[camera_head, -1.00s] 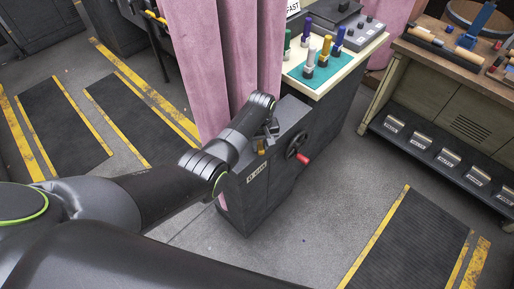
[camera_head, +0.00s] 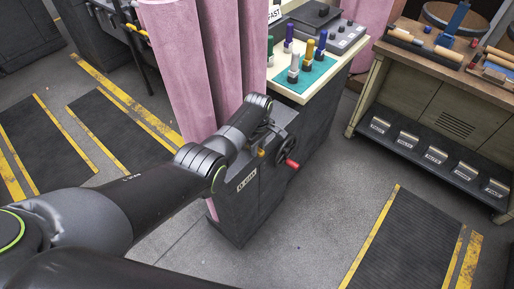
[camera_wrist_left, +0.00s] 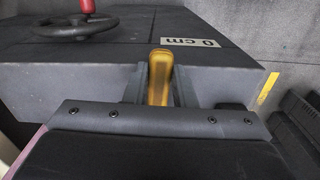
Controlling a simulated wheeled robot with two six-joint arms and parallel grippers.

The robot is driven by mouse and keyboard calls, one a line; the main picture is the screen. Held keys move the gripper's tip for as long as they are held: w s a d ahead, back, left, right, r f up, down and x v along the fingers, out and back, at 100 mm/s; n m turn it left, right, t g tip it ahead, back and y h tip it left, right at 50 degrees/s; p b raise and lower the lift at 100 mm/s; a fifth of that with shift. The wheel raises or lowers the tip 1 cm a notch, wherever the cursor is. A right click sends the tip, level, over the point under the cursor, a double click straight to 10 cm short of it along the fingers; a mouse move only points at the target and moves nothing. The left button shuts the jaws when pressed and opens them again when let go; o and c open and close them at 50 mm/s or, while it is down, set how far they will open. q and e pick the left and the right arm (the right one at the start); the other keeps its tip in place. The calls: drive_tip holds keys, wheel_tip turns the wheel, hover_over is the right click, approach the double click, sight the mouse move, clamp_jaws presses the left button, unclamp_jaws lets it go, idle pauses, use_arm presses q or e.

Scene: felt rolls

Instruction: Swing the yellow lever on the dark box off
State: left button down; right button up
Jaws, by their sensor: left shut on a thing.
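In the head view a small piece of the lever (camera_head: 262,153) shows below my left wrist, and the fingers are mostly hidden. My right gripper is not in view.
A black handwheel (camera_head: 279,151) with a red knob (camera_head: 292,164) sits on the box beside the lever. A workbench (camera_head: 440,95) stands at right. The floor in front is clear.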

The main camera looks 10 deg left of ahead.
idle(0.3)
use_arm(q)
drive_tip(key=c, duration=1.2)
unclamp_jaws()
drive_tip(key=shift+r, duration=0.3)
wheel_tip(320, 180, up, 5)
drive_tip(key=shift+f+p, duration=0.1)
drive_tip(key=shift+p, duration=0.5)
wheel_tip(320, 180, up, 12)
drive_tip(key=b, duration=0.1)
